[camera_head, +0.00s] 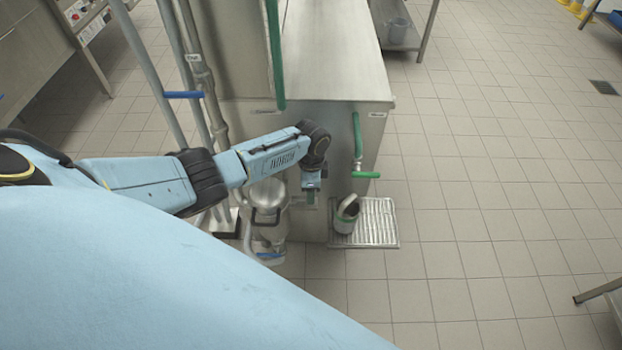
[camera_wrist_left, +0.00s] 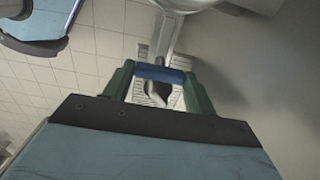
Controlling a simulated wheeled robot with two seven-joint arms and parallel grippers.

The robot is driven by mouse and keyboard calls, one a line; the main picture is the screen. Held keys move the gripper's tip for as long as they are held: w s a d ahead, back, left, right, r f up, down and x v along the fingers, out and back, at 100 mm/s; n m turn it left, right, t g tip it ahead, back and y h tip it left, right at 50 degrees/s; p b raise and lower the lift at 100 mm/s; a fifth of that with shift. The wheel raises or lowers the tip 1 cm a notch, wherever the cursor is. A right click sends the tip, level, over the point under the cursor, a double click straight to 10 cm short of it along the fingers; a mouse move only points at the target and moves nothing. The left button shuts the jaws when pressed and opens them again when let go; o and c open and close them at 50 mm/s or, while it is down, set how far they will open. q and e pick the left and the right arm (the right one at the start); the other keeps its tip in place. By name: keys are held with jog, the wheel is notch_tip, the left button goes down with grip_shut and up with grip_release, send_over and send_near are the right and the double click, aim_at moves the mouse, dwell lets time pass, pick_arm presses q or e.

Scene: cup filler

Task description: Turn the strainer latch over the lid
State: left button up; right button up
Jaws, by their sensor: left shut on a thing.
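The strainer is a grey metal vessel (camera_head: 266,222) left of my left gripper in the head view. Its round lid (camera_head: 267,190) is on top. My left gripper (camera_head: 311,198) points down just right of the lid, and its arm partly covers that area. In the left wrist view, the gripper's green fingers (camera_wrist_left: 160,75) are shut on a blue grip (camera_wrist_left: 160,72). A metal arm (camera_wrist_left: 166,38) runs from the blue grip toward a rounded metal part at the top edge; this looks like the latch. In the head view the latch is hidden. My right gripper is not in view.
A metal cabinet (camera_head: 335,60) stands behind, with a green-handled valve (camera_head: 366,174) on its front. Pipes and a blue lever (camera_head: 183,95) are at left.

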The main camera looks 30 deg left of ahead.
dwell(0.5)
pick_arm(q)
jog(key=o, duration=1)
notch_tip(320, 180, up, 13)
jog(key=p, duration=0.3)
jog(key=shift+r, duration=0.2)
